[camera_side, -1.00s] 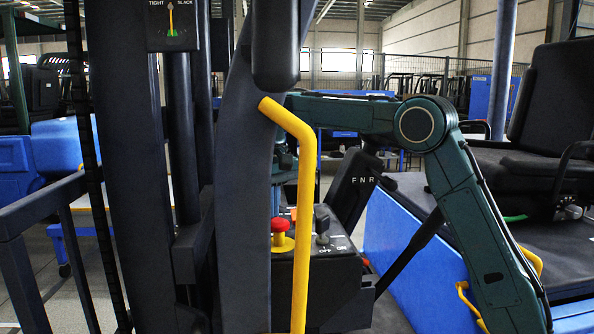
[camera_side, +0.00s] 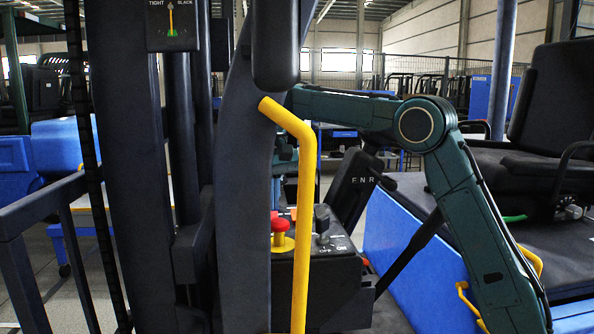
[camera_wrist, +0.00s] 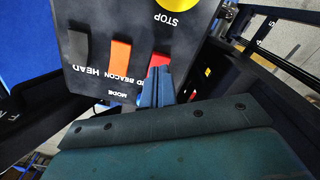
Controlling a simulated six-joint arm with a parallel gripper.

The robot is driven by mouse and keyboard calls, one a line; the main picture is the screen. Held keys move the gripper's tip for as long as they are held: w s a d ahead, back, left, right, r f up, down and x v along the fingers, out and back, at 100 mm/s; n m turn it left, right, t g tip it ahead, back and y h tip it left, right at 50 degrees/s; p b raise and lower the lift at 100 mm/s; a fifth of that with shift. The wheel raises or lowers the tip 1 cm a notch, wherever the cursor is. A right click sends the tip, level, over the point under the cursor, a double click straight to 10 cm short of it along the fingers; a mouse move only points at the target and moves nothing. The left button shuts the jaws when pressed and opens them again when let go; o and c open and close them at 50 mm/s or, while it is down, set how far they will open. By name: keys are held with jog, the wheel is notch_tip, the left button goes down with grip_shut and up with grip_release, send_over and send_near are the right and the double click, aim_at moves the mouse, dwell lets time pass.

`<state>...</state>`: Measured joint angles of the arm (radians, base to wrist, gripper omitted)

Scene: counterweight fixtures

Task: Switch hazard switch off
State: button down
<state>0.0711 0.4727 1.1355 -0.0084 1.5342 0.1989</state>
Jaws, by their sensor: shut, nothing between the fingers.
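In the wrist view a dark switch panel (camera_wrist: 100,20) carries a red rocker (camera_wrist: 159,60), an orange rocker (camera_wrist: 121,54) and a dark grey rocker (camera_wrist: 79,46). Upside-down lettering ending in "RD" lies by the red rocker, partly covered by my gripper, with BEACON and HEAD further left. My gripper (camera_wrist: 156,76) is shut and empty, its fingertips right at the red rocker and overlapping its lower part. I cannot tell whether they touch, or which way the rocker is tipped.
A yellow STOP disc (camera_wrist: 183,8) sits beside the rockers. In the side view a red mushroom button (camera_side: 280,226) and a black OFF/ON knob (camera_side: 322,219) stand on the console. A yellow handrail (camera_side: 305,200) and dark upright (camera_side: 243,190) stand in front.

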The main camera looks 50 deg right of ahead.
aim_at(273, 218)
jog(key=shift+r, duration=2.4)
jog(key=s+a+r+n+t, duration=0.2)
jog(key=s+t, duration=0.1)
jog(key=s, duration=1.4)
jog(key=s+f+t, duration=0.1)
jog(key=s+f, duration=0.4)
jog(key=s, duration=0.2)
jog(key=s+a+f+n+t, duration=0.1)
jog(key=s+f, duration=0.5)
jog(key=s, duration=0.2)
jog(key=shift+s+a+f+t, duration=0.2)
jog(key=shift+s+a+t, duration=0.05)
jog(key=shift+s+t, duration=0.05)
jog(key=shift+r, duration=0.1)
